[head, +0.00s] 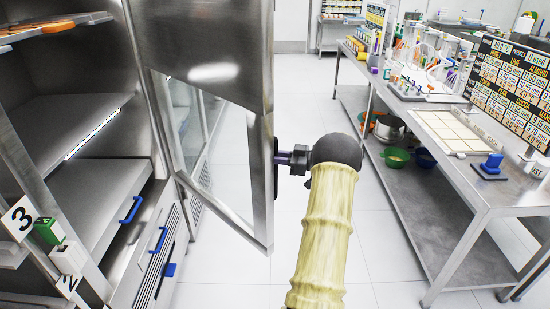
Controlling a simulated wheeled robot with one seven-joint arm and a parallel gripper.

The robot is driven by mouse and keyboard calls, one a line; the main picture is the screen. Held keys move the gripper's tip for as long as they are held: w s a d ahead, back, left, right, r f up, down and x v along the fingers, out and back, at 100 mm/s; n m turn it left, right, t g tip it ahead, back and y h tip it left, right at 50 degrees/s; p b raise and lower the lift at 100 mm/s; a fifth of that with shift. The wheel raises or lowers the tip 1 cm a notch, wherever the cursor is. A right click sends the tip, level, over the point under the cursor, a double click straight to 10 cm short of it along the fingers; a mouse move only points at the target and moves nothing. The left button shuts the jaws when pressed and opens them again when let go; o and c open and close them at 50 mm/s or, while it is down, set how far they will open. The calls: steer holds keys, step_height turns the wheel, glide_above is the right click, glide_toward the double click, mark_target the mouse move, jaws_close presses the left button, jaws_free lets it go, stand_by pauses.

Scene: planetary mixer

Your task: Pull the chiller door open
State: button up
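The chiller door (258,190) is a steel-framed panel with a glass pane, left of centre in the head view. It stands out at an angle from the steel cabinet on the left, and floor shows below its lower edge. A dark upright handle (275,168) sits on its right edge. My gripper (284,159) is at this handle, reaching in from the right, with a small purple part showing between. Its fingertips are too small and too hidden to tell whether they are closed around the handle. My arm in a pale yellow sleeve runs down from it.
The cabinet's shelves (72,118) and blue-handled drawers (143,240) are at the left. A steel table (480,190) with signs, a pale tray and a blue object stands at the right, with pots on its lower shelf. White floor (385,245) is clear between.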

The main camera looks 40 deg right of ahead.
steer(key=o, duration=0.3)
steer(key=shift+s, duration=0.1)
steer(key=b+v, duration=0.2)
steer(key=v, duration=1.5)
steer(key=shift+d+b, duration=0.15)
steer(key=shift+b, duration=0.2)
